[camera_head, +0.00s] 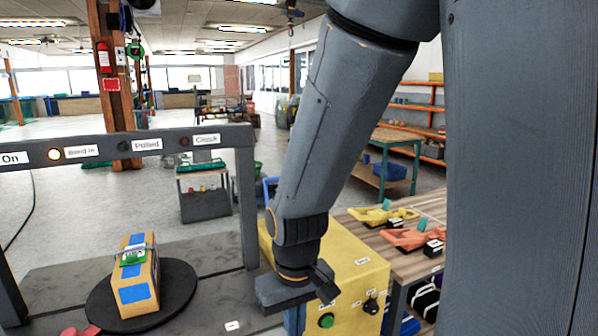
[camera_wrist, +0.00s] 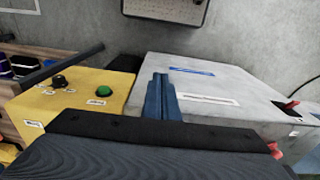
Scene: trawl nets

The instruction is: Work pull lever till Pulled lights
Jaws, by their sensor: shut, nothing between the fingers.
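The label beam (camera_head: 105,148) carries lamps marked On, Band in, Pulled and Check. The Band in lamp (camera_head: 55,154) glows; the Pulled lamp (camera_head: 123,146) is dark. My gripper (camera_wrist: 160,84) is shut and empty, above the grey machine top beside the yellow cabinet. In the head view the wrist hangs in front of the yellow cabinet (camera_head: 358,278); the fingertips are hard to make out there. A red handle (camera_wrist: 291,105) stands at the right of the grey top in the wrist view. I cannot tell whether it is the pull lever.
A tan box (camera_head: 137,270) with blue patches sits on a black round plate (camera_head: 180,290). The yellow cabinet has a green button (camera_head: 326,320) and a black knob (camera_head: 371,305). A wooden bench (camera_head: 430,208) with orange and yellow tools stands right. A red part (camera_head: 82,330) shows at the bottom left.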

